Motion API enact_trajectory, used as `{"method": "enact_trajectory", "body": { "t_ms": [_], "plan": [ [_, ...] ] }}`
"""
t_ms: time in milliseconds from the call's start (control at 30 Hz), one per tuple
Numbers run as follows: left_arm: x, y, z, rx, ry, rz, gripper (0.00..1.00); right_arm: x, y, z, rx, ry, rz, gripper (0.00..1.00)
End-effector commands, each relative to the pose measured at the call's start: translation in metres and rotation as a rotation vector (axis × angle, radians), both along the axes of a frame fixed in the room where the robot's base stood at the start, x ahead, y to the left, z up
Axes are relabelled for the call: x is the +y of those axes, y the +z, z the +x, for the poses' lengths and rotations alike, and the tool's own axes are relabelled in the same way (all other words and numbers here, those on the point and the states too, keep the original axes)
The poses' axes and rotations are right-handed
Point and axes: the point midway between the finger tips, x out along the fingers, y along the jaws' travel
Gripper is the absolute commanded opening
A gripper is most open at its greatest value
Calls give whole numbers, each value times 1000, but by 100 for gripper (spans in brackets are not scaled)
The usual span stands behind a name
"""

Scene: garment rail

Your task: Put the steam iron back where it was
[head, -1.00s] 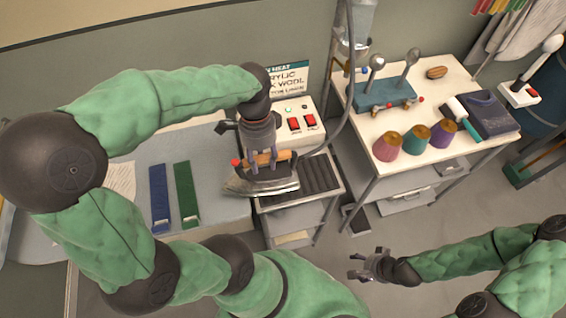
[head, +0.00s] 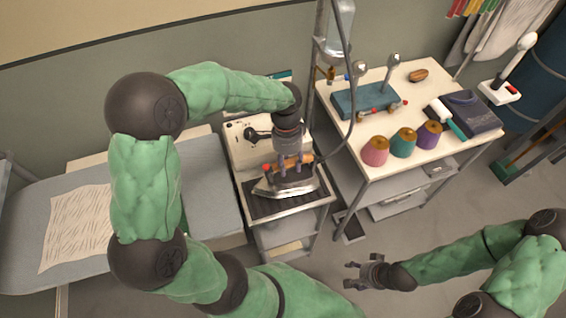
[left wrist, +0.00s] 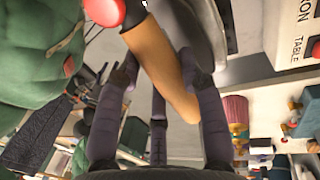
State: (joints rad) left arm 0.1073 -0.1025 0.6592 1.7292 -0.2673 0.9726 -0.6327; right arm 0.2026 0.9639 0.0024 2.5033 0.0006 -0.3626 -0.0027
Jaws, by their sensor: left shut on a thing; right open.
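The steam iron (head: 268,189) has a grey metal body, an orange-brown wooden handle and a red knob. My left gripper (head: 289,168) is shut on its handle from above. The iron is over the dark ribbed rest (head: 262,210) on the small metal stand, roughly level, its pointed end to the left. I cannot tell whether its sole touches the rest. In the left wrist view the wooden handle (left wrist: 165,72) lies between the fingers, with the red knob at the top. My right gripper (head: 355,272) is open and empty over the floor at lower right.
A white control box (head: 240,148) stands behind the rest, partly hidden by my arm. A hose and pole rise just right of it. The right table (head: 440,150) holds thread cones (head: 403,143) and a blue tool base (head: 362,100). A grey ironing board (head: 210,185) is at left.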

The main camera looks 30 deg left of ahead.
Motion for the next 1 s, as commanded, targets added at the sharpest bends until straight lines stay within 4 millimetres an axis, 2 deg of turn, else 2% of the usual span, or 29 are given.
{"method": "enact_trajectory", "body": {
  "t_ms": [233, 500, 933, 967, 1000],
  "plan": [
    [-2, -8, 9, -3, 1, 1, 8, 0, -1, 0, 0, 0, 0, 62],
    [-3, -38, 10, -4, 2, 0, 8, 0, -6, 0, 0, 0, 0, 62],
    [-3, -42, 10, -4, 2, 0, 8, 0, -7, 0, 0, 0, 0, 62],
    [-3, -44, 8, 1, 0, 1, 44, 0, -7, 0, 0, 0, 0, 62],
    [-3, -43, 8, 1, 0, 1, 56, 0, -7, 0, 0, 0, 0, 62]
  ]
}}
